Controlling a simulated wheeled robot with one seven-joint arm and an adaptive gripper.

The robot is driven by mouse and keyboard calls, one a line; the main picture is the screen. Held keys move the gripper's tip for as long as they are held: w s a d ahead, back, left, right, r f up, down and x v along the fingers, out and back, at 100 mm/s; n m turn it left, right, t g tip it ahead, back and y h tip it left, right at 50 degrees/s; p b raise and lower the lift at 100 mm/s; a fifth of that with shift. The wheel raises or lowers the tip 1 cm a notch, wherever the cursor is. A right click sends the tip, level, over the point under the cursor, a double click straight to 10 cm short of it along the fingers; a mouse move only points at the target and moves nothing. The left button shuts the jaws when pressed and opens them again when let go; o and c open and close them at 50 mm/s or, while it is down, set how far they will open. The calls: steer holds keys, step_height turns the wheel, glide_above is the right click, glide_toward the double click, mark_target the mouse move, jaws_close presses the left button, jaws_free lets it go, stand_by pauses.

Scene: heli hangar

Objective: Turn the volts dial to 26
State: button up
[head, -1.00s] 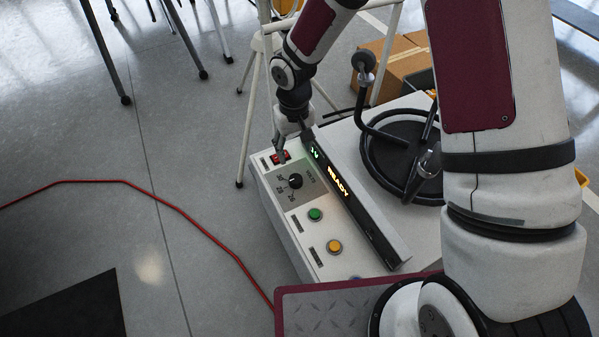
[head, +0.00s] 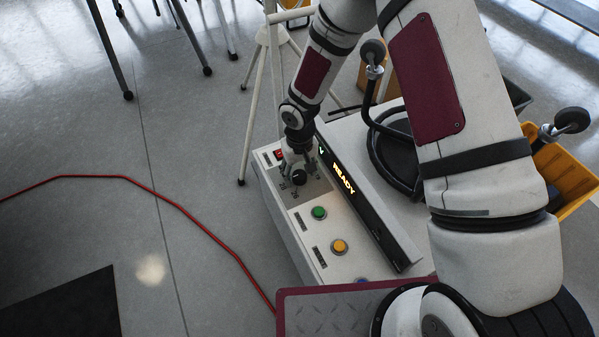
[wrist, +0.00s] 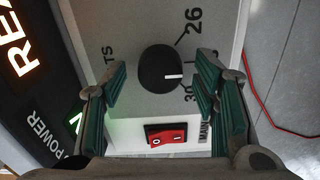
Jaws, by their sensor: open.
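The volts dial (wrist: 158,69) is a round black knob with a white pointer mark, on a grey panel. In the wrist view the mark points right and slightly down, towards the side with the printed 30 and away from the 26 (wrist: 195,20). The label between them is hidden by a finger. My gripper (wrist: 161,84) is open, with a green-padded finger on either side of the dial's lower part in the picture; I cannot tell whether they touch it. In the head view my gripper (head: 295,165) is over the dial (head: 299,178).
A red rocker switch (wrist: 165,134) sits just below the dial in the wrist view. A green button (head: 319,213), an orange button (head: 340,246) and a lit READY display (head: 344,180) are on the same white console. A red cable (head: 190,221) lies on the floor.

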steer(key=c, duration=1.2)
steer(key=shift+n, duration=0.3)
steer(key=n, duration=0.4)
steer(key=shift+p, duration=0.35)
steer(key=n, duration=0.5)
steer(key=shift+p, duration=0.3)
steer(key=shift+n, duration=0.3)
steer(key=o, duration=1.2)
